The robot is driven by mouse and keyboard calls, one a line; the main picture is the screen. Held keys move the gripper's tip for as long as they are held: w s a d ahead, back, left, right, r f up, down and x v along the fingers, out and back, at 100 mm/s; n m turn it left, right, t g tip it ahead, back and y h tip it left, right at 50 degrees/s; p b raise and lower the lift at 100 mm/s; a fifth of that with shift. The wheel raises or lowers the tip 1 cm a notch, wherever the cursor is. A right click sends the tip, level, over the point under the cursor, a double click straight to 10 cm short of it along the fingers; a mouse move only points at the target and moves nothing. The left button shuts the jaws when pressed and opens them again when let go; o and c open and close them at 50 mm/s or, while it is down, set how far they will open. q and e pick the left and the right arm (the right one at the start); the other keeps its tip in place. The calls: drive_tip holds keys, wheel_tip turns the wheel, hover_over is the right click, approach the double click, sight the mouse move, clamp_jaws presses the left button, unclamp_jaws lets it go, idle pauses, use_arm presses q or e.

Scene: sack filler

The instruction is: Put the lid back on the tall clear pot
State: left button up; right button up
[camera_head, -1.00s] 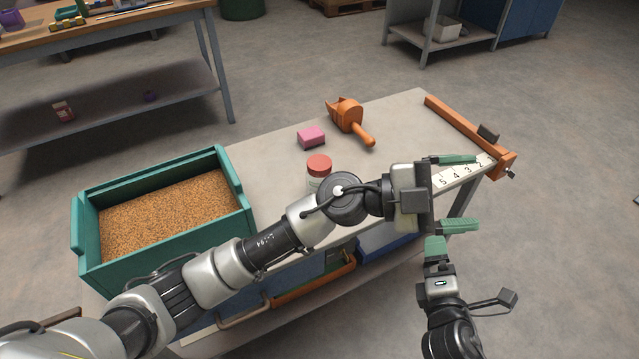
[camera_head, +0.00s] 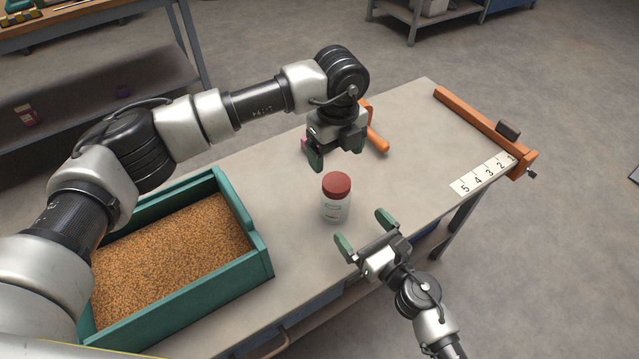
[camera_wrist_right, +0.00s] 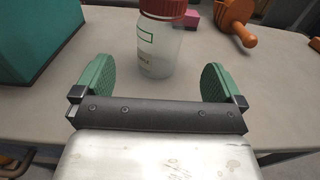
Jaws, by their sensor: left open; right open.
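The tall clear pot (camera_head: 335,210) stands upright on the bench, with the ribbed red lid (camera_head: 337,184) on its top. In the right wrist view the pot (camera_wrist_right: 158,52) stands beyond the fingertips and the lid (camera_wrist_right: 165,8) is cut by the top edge; I cannot tell whether it is fully seated. My left gripper (camera_head: 334,156) is open and empty, pointing down above and behind the pot. My right gripper (camera_head: 363,232) is open at the bench's front edge, its green fingers pointing toward the pot, one to either side and apart from it.
A green crate of orange-brown grain (camera_head: 175,260) stands at the bench's left. An orange scoop (camera_head: 378,142) and pink block (camera_wrist_right: 192,18) lie behind the pot, partly hidden in the head view. A number strip (camera_head: 485,175) and orange clamp bar (camera_head: 480,125) are at right; bench between is clear.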

sight(335, 196)
use_arm(q)
drive_tip(key=shift+s+d+r, duration=0.3)
drive_tip(key=shift+s+d, duration=0.05)
drive_tip(key=shift+s, duration=0.1)
use_arm(e)
drive_tip(key=shift+s+d+r, duration=0.2)
drive_tip(key=shift+s+d, duration=0.1)
drive_tip(key=shift+s, duration=0.1)
use_arm(q)
drive_tip(key=shift+w, duration=0.1)
use_arm(e)
drive_tip(key=shift+w+a, duration=0.1)
drive_tip(key=shift+w, duration=0.1)
drive_tip(key=x, duration=1)
drive_tip(key=shift+w+a, duration=0.2)
drive_tip(key=shift+w, duration=0.05)
drive_tip(key=c, duration=1.8)
use_arm(q)
drive_tip(key=m, duration=0.6)
drive_tip(key=shift+a, duration=0.1)
drive_tip(key=m, duration=0.7)
drive_tip(key=shift+m, duration=0.3)
drive_tip(key=shift+f, duration=0.1)
